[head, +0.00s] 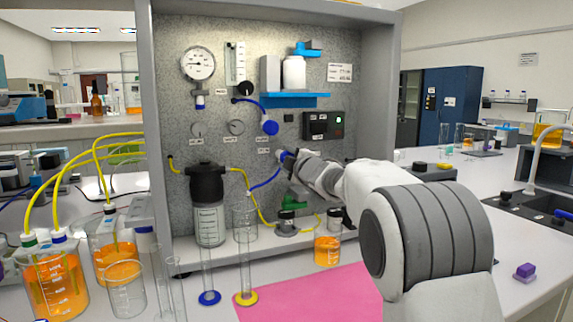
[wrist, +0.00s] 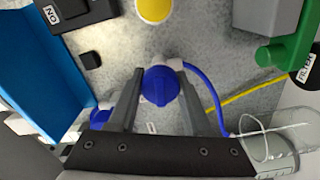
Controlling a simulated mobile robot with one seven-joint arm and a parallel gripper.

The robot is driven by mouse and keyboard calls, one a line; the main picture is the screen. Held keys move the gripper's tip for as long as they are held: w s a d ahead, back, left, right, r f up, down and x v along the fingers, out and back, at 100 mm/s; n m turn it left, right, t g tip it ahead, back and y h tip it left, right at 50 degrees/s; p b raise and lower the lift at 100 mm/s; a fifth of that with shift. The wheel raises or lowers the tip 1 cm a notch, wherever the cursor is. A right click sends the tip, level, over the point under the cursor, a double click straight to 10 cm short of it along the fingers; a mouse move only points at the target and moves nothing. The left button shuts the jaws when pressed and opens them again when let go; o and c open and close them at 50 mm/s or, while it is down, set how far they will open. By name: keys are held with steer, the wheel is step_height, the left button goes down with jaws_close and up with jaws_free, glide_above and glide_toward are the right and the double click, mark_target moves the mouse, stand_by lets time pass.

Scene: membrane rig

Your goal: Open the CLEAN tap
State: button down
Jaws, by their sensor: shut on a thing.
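A round blue tap knob (wrist: 159,86) with a raised bar across it sits on the grey speckled panel in the wrist view. A white fitting with a blue tube (wrist: 207,85) is just beside it. My gripper (wrist: 160,72) has one finger on each side of this knob and is shut on it. In the head view my gripper (head: 287,158) is at the panel, over the end of the blue tube (head: 266,181), and mostly hides the knob. I cannot read a CLEAN label; the small labels nearby are too blurred.
Another blue knob (head: 270,128) is close above my gripper. A blue shelf (head: 295,100) holds white containers. A green part (wrist: 285,52) marked FILTER and a yellow knob (wrist: 154,8) are nearby. Glassware stands below.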

steer(key=shift+n+b, duration=0.3)
steer(key=shift+n, duration=0.5)
steer(key=shift+c, duration=1.7)
jaws_free()
steer(key=shift+s, duration=0.1)
steer(key=v, duration=1.7)
steer(key=shift+s, duration=0.1)
